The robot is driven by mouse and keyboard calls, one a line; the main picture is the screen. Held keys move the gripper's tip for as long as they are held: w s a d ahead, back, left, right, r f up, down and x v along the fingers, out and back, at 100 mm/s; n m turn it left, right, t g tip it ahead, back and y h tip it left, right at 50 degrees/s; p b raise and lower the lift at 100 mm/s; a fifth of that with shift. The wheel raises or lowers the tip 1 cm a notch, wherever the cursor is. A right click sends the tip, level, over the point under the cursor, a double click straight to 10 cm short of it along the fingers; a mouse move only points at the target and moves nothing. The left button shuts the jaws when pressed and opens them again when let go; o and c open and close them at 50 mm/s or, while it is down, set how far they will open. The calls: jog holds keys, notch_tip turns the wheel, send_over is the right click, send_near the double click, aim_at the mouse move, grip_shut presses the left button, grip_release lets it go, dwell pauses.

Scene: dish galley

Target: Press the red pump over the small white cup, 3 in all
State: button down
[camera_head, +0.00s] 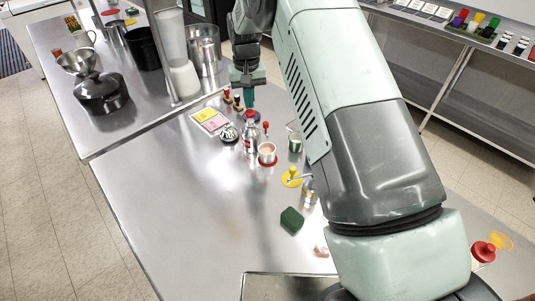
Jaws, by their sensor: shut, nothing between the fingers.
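A bottle with a red pump top (250,135) stands upright on the metal counter. A small white cup (267,155) stands close to its right and a little nearer, on a red disc; its contents look pinkish, too small to tell. My gripper (248,98) is shut and empty, pointing down, and shows just above and beyond the bottle in the picture. I cannot tell its exact height over the pump, and no contact shows.
A yellow pump (291,176), a green block (291,220) and a dark green-and-white cup (295,143) stand to the right. A coloured card (209,121) and a dark round item (229,134) lie left of the bottle. Pots stand on the left shelf (140,119). The counter's left front is clear.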

notch_tip(320, 180, up, 6)
dwell(0.9)
jog(key=shift+r, duration=0.1)
jog(key=s+d+r+t, duration=0.1)
jog(key=s+d+r, duration=0.35)
jog(key=r, duration=0.25)
jog(key=s+d+r+m+t, duration=0.1)
jog(key=s+d+r, duration=0.2)
jog(key=s+r, duration=0.35)
jog(key=s+d+r+t, duration=0.1)
jog(key=s+d+r, duration=0.35)
jog(key=r, duration=0.35)
jog(key=s+d+t, duration=0.1)
jog(key=s+d, duration=0.2)
jog(key=s, duration=0.8)
jog(key=s+d+m+t, duration=0.1)
jog(key=s+d, duration=0.3)
jog(key=s, duration=0.7)
jog(key=shift+s+f+m+t, duration=0.2)
jog(key=shift+f+m+t, duration=0.1)
